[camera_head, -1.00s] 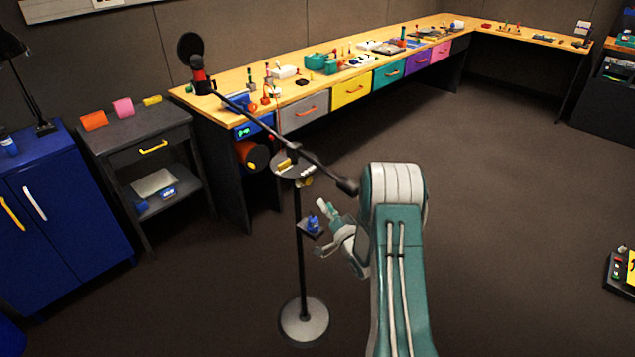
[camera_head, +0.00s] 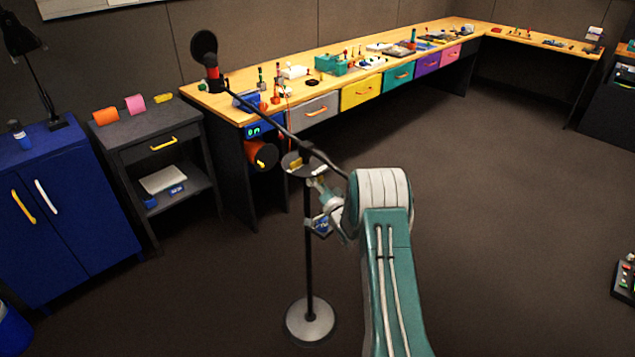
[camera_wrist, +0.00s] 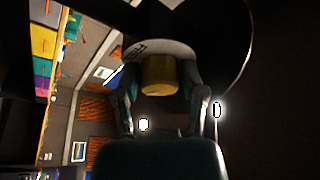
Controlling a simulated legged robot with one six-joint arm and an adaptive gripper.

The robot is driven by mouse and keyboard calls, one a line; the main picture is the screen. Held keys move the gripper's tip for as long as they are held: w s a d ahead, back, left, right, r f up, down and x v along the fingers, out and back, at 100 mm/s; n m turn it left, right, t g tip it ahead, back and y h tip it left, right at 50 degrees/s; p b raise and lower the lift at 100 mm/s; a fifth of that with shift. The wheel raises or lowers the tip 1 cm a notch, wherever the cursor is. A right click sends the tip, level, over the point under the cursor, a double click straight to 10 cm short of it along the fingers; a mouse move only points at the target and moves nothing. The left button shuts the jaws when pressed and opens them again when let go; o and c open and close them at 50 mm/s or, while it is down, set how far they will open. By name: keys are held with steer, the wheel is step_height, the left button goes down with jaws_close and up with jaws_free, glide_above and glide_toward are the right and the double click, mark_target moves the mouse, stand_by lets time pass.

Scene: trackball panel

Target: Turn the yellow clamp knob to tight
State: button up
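The yellow clamp knob (camera_wrist: 159,75) shows in the wrist view, under a pale round plate on the stand. My gripper (camera_wrist: 160,88) has one finger on each side of the knob, with dark gaps seeming to remain between fingers and knob. It looks open around the knob; contact at the fingertips cannot be made out. In the head view my gripper (camera_head: 318,185) is just below the round plate (camera_head: 301,165) of the black stand (camera_head: 310,260). There the knob is hidden or too small to tell from the gripper.
A long boom (camera_head: 270,122) runs from the stand up over the wooden bench (camera_head: 330,60). A small shelf with a blue item (camera_head: 321,226) is on the pole just below my gripper. The round stand base (camera_head: 311,320) is on open floor. A grey side table (camera_head: 150,125) stands left.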

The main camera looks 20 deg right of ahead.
jaws_close()
steer(key=shift+d, duration=0.1)
steer(key=shift+d+n, duration=0.15)
steer(key=shift+n, duration=0.45)
steer(key=n+y, duration=0.2)
steer(key=n, duration=0.2)
steer(key=shift+d+t, duration=0.1)
steer(key=shift+t, duration=0.2)
steer(key=n+y, duration=0.3)
steer(key=n, duration=0.2)
steer(key=shift+d+n, duration=0.1)
steer(key=shift+n, duration=0.2)
steer(key=n+g+y, duration=0.1)
steer(key=n+y, duration=0.1)
steer(key=n, duration=0.1)
steer(key=n+y, duration=0.1)
steer(key=n, duration=0.2)
steer(key=shift+w+n+g+y, duration=0.1)
steer(key=shift+n+g+y, duration=0.2)
steer(key=shift+g+y, duration=0.1)
steer(key=shift+d+r+n+g+y, duration=0.1)
steer(key=shift+n+g+y, duration=0.4)
steer(key=shift+n, duration=0.9)
steer(key=shift+n+g+y, duration=0.5)
steer(key=shift+n, duration=0.9)
